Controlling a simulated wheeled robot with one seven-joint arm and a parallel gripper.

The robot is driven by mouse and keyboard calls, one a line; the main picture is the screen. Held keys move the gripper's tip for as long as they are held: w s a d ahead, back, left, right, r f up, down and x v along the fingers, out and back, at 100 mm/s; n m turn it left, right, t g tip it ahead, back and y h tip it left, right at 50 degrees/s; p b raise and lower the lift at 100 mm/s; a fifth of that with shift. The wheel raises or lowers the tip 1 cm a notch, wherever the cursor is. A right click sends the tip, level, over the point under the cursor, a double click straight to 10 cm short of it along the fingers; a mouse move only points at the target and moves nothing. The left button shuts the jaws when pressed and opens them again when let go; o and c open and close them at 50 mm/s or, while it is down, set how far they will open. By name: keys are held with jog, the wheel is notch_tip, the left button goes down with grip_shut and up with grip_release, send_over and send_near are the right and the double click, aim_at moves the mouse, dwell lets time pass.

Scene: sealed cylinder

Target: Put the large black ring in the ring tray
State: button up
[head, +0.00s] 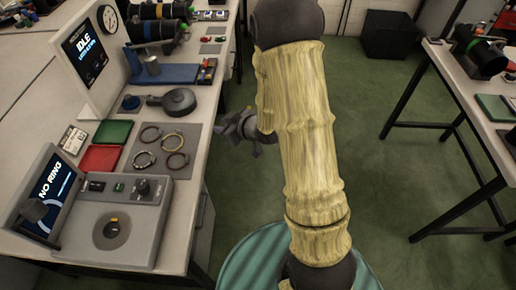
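Several rings lie flat on a grey mat (199,142) on the left bench. The lower right ring (188,161) looks dark and among the larger ones; I cannot tell for sure that it is the large black ring. A green tray (112,131) and a red tray (100,158) lie left of the mat; I cannot tell which, if any, is the ring tray. My gripper (230,130) is off the bench's right edge, to the right of the rings and apart from them. My arm partly hides it, and its fingers are too small to read.
A grey device with a "NO RING" screen (53,190) stands at the bench's near end. A dark round lidded object (178,101) sits behind the mat. An "IDLE" display (86,55) stands farther back. Another table (465,85) is at the right, with open green floor between.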

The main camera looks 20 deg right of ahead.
jog(key=s+d+r+m+g+h, duration=0.3)
jog(key=s+m, duration=0.1)
jog(key=s, duration=0.5)
jog(key=s+d+r+m+g+h, duration=0.3)
jog(key=s+d+r+g, duration=0.1)
jog(key=s, duration=0.6)
jog(key=shift+r+m, duration=0.2)
jog(key=shift+m, duration=0.2)
jog(key=shift+o, duration=0.5)
jog(key=shift+d, duration=0.15)
